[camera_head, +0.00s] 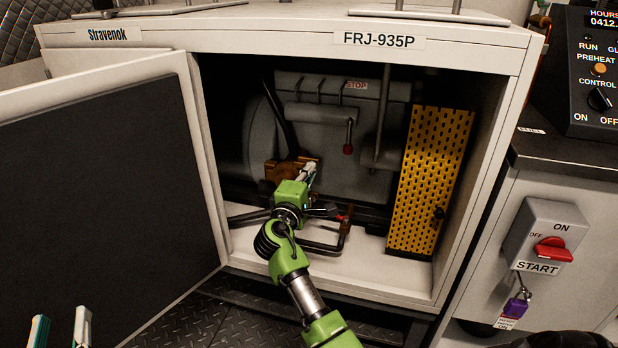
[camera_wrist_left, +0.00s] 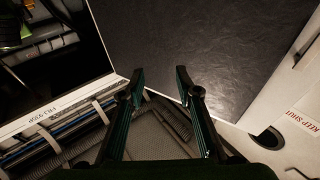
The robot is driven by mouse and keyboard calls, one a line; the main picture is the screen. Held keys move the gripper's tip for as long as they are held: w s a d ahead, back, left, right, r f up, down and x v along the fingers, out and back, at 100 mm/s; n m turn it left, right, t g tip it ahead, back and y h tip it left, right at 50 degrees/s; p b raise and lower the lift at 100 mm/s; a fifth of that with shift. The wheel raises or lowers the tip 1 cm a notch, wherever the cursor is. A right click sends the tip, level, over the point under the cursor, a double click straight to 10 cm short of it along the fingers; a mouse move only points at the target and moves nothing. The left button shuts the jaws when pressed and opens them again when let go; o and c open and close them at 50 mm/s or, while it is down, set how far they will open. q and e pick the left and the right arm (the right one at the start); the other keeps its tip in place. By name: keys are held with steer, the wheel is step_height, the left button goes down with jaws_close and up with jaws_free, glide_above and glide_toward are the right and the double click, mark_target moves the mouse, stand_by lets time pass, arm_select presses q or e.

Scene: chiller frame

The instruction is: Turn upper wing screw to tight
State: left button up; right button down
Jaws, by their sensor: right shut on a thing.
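No wing screw can be made out for certain. A small dark knob (camera_head: 438,213) is on the lower right of the yellow perforated panel (camera_head: 425,170) in the cabinet. My right gripper (camera_head: 309,172) reaches into the open cabinet, left of that panel and apart from it. It is at a brown block (camera_head: 280,170) and shut on a small part there; the gripper hides what it holds. My left gripper (camera_head: 60,330) is low at the left, in front of the open door. It is open and empty, and in the left wrist view (camera_wrist_left: 160,84) its fingers are apart.
The cabinet door (camera_head: 95,190) stands open at the left. A red-tipped lever (camera_head: 348,148) hangs inside, above and right of my right gripper. Dark pipes (camera_head: 325,246) run along the cabinet floor. A red-handled switch box (camera_head: 545,238) is outside at the right.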

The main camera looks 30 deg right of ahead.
arm_select(q)
steer(key=shift+s+r+t, duration=0.2)
steer(key=shift+r+t, duration=0.1)
steer(key=shift+r, duration=0.3)
steer(key=shift+s+r+t, duration=0.15)
steer(key=shift+r+t, duration=0.15)
steer(key=shift+r, duration=0.3)
arm_select(e)
steer(key=shift+f+m, duration=0.15)
steer(key=shift+m, duration=0.15)
steer(key=c, duration=2.2)
jaws_free()
steer(key=v, duration=1.2)
steer(key=shift+s, duration=0.1)
